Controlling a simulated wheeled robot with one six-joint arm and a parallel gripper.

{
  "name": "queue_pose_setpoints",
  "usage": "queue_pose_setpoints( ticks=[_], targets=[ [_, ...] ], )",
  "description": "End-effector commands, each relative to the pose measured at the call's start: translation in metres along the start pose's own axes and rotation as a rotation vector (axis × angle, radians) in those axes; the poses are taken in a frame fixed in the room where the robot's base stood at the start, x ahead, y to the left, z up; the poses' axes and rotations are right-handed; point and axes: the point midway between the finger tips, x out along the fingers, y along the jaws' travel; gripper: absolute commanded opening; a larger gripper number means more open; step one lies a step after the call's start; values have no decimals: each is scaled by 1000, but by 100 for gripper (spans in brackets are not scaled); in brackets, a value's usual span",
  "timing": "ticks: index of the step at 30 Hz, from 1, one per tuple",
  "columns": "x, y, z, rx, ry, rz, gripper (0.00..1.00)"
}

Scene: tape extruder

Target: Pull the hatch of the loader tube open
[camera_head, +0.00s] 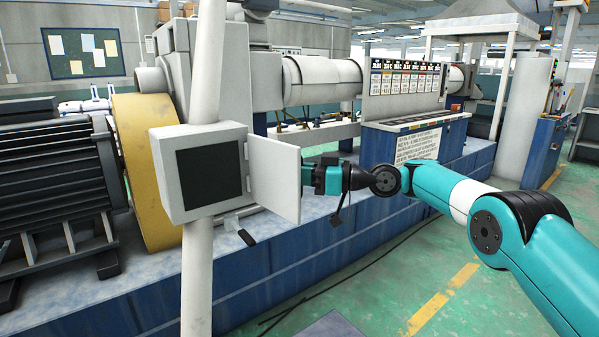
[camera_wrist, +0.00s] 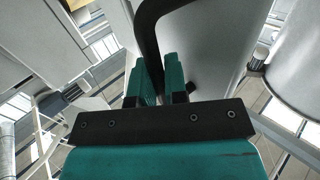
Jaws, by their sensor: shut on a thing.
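The white loader tube (camera_head: 205,80) rises at left of centre in the head view, with a pale box (camera_head: 171,187) on it. The box front shows a dark square opening (camera_head: 209,176). The white hatch (camera_head: 275,180) is hinged at the box's right edge and stands swung out to the right. My gripper (camera_head: 309,174) is at the far side of the hatch, its fingertips partly hidden by the panel. In the wrist view my gripper (camera_wrist: 162,75) is shut on a black curved handle (camera_wrist: 148,35), beside a grey surface. The handle is hidden in the head view.
A long blue machine base (camera_head: 300,245) runs behind the tube. A black finned motor (camera_head: 50,190) and yellow guard (camera_head: 150,165) stand at left. A control panel (camera_head: 403,90) stands behind my arm. Green floor (camera_head: 400,300) at front right is mostly clear, with a dark cable.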

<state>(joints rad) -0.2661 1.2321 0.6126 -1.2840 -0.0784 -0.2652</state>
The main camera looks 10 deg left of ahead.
Motion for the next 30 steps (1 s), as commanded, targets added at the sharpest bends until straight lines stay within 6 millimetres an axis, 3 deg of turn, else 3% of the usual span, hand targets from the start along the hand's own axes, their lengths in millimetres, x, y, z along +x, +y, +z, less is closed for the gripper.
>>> queue_pose_setpoints(
  ticks=[11,12,15,30],
  targets=[
    [0,0,0,4,2,0,0],
    [0,0,0,4,1,0,18],
    [-1,0,0,3,1,1,38],
    [-13,-5,3,1,2,-19,38]
  ],
)
